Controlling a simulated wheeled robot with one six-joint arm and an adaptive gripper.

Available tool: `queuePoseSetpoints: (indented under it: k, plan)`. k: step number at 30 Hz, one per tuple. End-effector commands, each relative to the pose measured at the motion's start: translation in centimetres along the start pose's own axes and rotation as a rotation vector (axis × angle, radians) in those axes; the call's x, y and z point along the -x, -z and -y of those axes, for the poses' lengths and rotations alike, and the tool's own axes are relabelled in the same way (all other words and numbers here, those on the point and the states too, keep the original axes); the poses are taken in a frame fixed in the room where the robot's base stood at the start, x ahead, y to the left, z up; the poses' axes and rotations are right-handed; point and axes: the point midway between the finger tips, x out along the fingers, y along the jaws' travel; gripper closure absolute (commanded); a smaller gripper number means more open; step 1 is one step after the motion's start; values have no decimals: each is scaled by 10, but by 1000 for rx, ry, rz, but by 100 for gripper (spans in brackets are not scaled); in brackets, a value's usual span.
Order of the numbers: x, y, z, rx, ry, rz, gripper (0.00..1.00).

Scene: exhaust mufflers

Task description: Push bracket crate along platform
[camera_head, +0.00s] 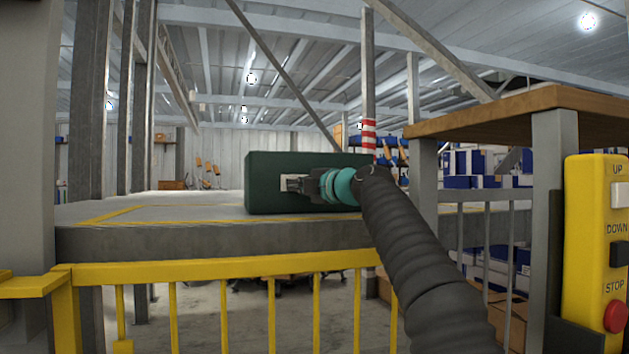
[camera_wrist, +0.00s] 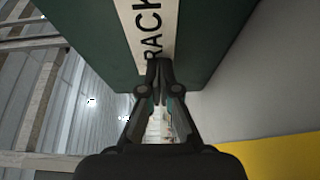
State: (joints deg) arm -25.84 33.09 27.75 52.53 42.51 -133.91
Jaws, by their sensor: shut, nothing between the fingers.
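The bracket crate (camera_head: 262,172) is a dark green box standing upright on the grey platform (camera_head: 190,236) in the head view. My gripper (camera_head: 284,184) is shut and empty, with its tips at the white label on the crate's near face. In the wrist view the green crate (camera_wrist: 85,30) fills the top, and its white label (camera_wrist: 148,22) shows the letters "RACK". My gripper's closed tips (camera_wrist: 159,66) overlap the lower end of the label. I cannot tell for certain whether they touch the face. The crate's far side is hidden.
Yellow lines mark the platform top, which is open left of the crate. A yellow railing (camera_head: 210,268) runs along the near edge. A red-and-white post (camera_head: 369,138), a wooden-topped stand (camera_head: 520,108) and a yellow control box (camera_head: 596,255) stand to the right.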

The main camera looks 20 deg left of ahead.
Motion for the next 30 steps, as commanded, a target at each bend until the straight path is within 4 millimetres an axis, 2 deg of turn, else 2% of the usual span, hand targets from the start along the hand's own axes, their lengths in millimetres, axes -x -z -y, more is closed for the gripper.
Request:
queuePoseSetpoints:
  k: [11, 17, 20, 27, 30]
  plan:
    - [1, -1, 4, -1, 3, 3, 100]
    - [14, 12, 6, 2, -2, -1, 100]
    - [25, 23, 7, 2, -3, -3, 100]
    - [82, 13, 5, 1, -3, 10, 100]
    - [100, 12, 3, 1, -3, 13, 100]
